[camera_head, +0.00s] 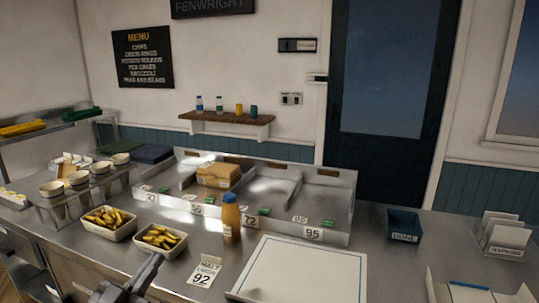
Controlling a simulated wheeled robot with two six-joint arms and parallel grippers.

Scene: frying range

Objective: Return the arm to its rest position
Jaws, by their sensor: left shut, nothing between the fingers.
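My left gripper (152,264) is at the bottom left of the head view, dark grey, with its fingers together and nothing held. It is over the front of the steel counter, below the fry trays and left of the card marked 92. Part of its arm is cut off by the bottom edge. My right gripper is not in view.
Two trays of fries (108,235) (160,254) stand just beyond the gripper. A tent card (204,272), an orange bottle (231,218) and a white board (300,270) are to its right. A divided steel bin (335,215) holds a cardboard box (219,174). A blue container (404,225) stands right.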

